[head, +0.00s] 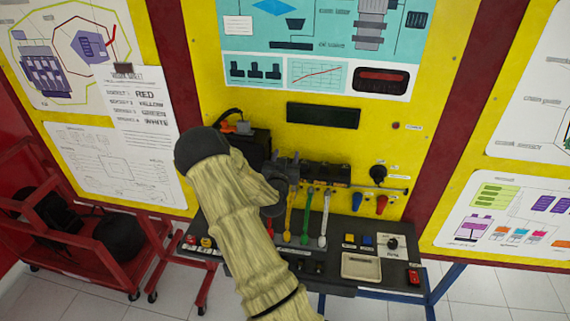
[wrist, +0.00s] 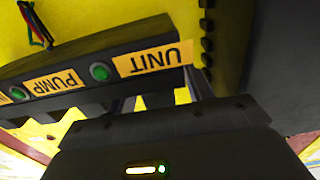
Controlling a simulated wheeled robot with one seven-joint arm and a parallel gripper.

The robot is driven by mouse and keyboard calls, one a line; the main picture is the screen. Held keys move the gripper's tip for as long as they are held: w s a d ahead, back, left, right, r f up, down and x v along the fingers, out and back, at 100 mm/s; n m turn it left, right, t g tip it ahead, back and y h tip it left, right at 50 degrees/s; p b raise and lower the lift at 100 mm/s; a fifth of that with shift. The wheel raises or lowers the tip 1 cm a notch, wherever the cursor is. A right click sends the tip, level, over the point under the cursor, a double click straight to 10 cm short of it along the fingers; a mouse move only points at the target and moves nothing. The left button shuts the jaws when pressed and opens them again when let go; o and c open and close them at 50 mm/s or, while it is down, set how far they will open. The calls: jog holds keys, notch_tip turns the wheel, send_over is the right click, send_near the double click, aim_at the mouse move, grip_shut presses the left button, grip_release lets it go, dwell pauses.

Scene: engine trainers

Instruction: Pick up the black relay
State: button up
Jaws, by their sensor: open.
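My gripper (head: 287,168) is up against the yellow panel in the head view, just left of a dark strip (head: 325,173) with the colored leads below it. In the wrist view, my gripper (wrist: 160,98) is in front of a black block (wrist: 90,72) with yellow labels reading PUMP and UNIT and green round lights. The jaws are open, and I see nothing held between them. I cannot single out the black relay for certain in either view. My arm and the gripper body hide part of the panel there.
A bench (head: 325,283) below the panel carries switches and a pale tray (head: 361,267). Red, orange, green and white leads hang above it. A black box (head: 250,146) is behind my wrist. A red cart (head: 60,215) stands left. Tiled floor shows right.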

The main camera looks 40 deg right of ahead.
jog(key=shift+c, duration=0.4)
jog(key=c, duration=1)
